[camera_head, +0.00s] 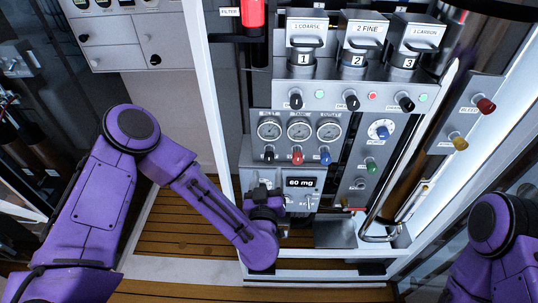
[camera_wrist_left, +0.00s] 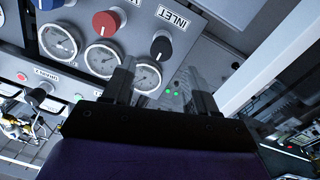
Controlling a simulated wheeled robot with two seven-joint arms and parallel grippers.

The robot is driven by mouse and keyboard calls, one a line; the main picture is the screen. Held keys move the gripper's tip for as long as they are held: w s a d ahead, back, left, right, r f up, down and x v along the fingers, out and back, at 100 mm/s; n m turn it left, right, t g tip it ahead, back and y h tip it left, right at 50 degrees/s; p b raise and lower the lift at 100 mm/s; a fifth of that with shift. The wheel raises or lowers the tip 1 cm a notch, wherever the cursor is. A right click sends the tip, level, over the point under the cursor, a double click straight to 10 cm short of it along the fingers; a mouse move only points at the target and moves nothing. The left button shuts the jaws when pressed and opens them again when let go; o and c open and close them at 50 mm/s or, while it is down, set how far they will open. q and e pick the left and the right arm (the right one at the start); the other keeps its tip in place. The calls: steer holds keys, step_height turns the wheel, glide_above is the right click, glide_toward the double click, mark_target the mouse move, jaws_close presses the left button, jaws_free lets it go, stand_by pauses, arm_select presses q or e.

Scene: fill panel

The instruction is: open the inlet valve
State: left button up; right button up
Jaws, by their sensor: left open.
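The inlet valve is a black knob (camera_wrist_left: 161,47) beside a white INLET label (camera_wrist_left: 173,17) in the left wrist view. In the head view it is the black knob (camera_head: 269,153) under the leftmost gauge. My left gripper (camera_wrist_left: 160,78) is open and empty, its two fingers reaching toward the panel just short of the black knob. In the head view the left gripper (camera_head: 263,190) is just below the knob, partly hidden by its own wrist. Contact with the knob does not show. My right gripper is out of view.
A red knob (camera_head: 298,155) and a blue knob (camera_head: 325,155) sit beside the black one, under a row of gauges (camera_head: 299,130). A display (camera_head: 300,183) reading 60 mg is below. A white frame post (camera_head: 211,100) stands left of the panel.

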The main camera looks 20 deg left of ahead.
mark_target(269, 160)
arm_select(q)
steer(key=p+x, duration=0.1)
steer(key=x, duration=0.4)
steer(key=shift+a+r, duration=0.1)
steer(key=shift+a, duration=0.1)
steer(key=shift+w, duration=0.65)
steer(key=c, duration=1)
steer(key=shift+c, duration=0.2)
steer(key=shift+f, duration=0.2)
